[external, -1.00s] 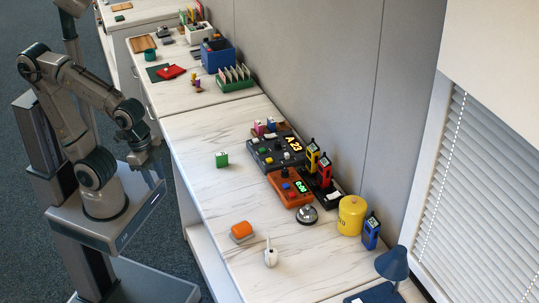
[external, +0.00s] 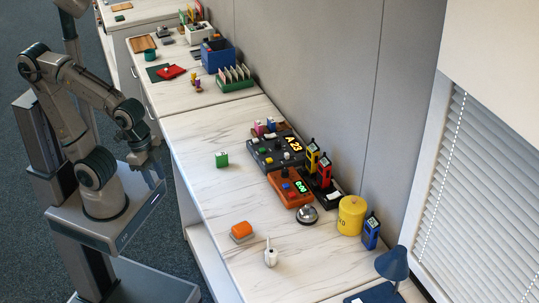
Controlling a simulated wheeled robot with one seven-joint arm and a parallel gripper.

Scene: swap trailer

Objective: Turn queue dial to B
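A dark console (external: 265,158) with a lit display reading A23 (external: 293,144) stands near the wall on the marble-patterned counter. It carries small knobs and coloured buttons; which one is the queue dial is too small to tell. An orange-brown console (external: 275,181) with a green-digit display (external: 301,186) and a dark knob (external: 285,172) stands just in front of it. My gripper (external: 146,162) hangs beside the counter's left edge, well away from both consoles. Its fingers are too small and dark to read as open or shut.
The counter's left half is mostly clear.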

